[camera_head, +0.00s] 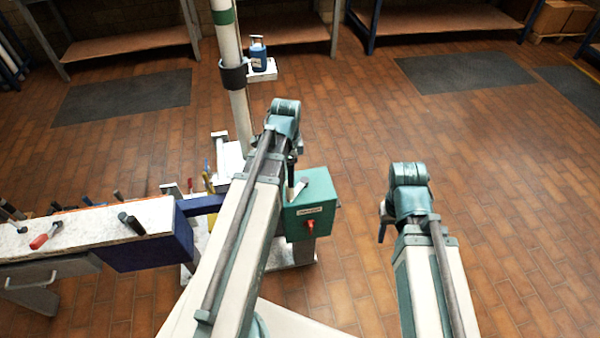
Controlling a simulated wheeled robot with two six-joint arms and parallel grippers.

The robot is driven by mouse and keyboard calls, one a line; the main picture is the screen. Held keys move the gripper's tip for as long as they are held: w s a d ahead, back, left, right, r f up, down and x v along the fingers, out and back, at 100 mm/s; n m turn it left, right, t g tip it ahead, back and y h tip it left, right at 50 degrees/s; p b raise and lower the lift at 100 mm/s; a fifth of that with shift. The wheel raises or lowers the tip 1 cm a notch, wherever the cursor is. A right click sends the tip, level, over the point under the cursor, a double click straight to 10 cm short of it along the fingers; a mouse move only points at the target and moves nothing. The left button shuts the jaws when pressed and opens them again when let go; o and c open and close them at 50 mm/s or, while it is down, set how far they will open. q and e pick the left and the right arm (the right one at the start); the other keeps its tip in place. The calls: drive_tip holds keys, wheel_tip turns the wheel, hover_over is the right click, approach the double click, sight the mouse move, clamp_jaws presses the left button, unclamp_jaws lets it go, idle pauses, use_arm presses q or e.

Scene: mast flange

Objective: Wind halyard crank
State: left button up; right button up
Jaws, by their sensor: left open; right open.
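A green box (318,192) with a small white label stands right of my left forearm, near the mast foot. A red handle (310,225) sticks out of its front, and a pale lever-like piece (298,187) shows at its top left. I cannot tell which of these is the halyard crank. The white mast (243,118) rises behind, with a green band and dark collar. My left gripper (291,172) points down near the box's upper left corner, open, partly hidden by my arm; contact is unclear. My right gripper (382,232) is open over bare floor, right of the box.
A workbench (95,228) with a red-handled tool (46,236) and several dark-handled tools stands at the left. A blue bottle (259,54) sits on a small white shelf (264,74) on the mast. Shelving stands at the back; the tiled floor at right is clear.

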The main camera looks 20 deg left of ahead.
use_arm(q)
drive_tip(key=b, duration=0.8)
approach(298, 189)
drive_tip(key=shift+s+a+f, duration=0.2)
drive_tip(key=shift+s+f, duration=0.55)
drive_tip(key=shift+s+a+f, duration=0.2)
drive_tip(key=shift+s+f, duration=0.5)
drive_tip(key=shift+s+a+f, duration=0.2)
drive_tip(key=shift+s+f, duration=0.55)
drive_tip(key=shift+r, duration=0.3)
drive_tip(key=shift+c, duration=1)
clamp_jaws()
